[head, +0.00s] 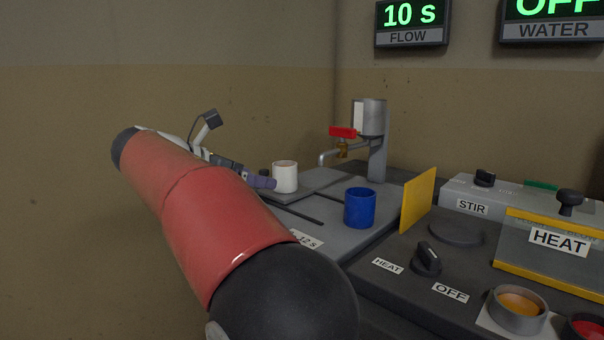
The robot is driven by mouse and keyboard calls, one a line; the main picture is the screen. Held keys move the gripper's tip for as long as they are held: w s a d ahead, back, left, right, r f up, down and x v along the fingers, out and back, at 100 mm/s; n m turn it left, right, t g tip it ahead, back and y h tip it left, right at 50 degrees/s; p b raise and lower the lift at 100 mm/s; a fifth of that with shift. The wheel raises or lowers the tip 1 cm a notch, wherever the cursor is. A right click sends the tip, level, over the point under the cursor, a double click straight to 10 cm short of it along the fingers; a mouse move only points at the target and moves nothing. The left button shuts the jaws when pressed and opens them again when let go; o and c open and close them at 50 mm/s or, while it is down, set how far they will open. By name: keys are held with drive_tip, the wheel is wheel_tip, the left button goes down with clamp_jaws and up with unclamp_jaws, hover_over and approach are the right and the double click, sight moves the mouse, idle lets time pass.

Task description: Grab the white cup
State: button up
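The white cup (285,177) stands upright on a grey plate at the back of the bench, left of the tap. My red arm reaches in from the front. My gripper (262,181) is at the cup's left side, with a purple-grey finger close to it or touching it; I cannot tell which. The other finger is not clearly visible, so whether the gripper is open or shut does not show.
A blue cup (360,207) stands right of the white cup. A tap with a red handle (343,132) is behind them. A yellow panel (418,199), a HEAT knob (427,259) and a STIR box (472,207) are to the right. Wall is at left.

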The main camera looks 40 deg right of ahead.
drive_tip(key=x, duration=0.8)
drive_tip(key=shift+w+d+r+b, duration=0.1)
drive_tip(key=shift+w+r+b, duration=0.2)
drive_tip(key=shift+b, duration=0.1)
drive_tip(key=c, duration=1.1)
drive_tip(key=shift+r, duration=0.2)
wheel_tip(320, 180, up, 14)
drive_tip(key=p, duration=0.5)
wheel_tip(320, 180, up, 5)
hover_over(275, 177)
drive_tip(key=d, duration=0.1)
drive_tip(key=shift+d+r, duration=0.1)
drive_tip(key=shift+r, duration=0.2)
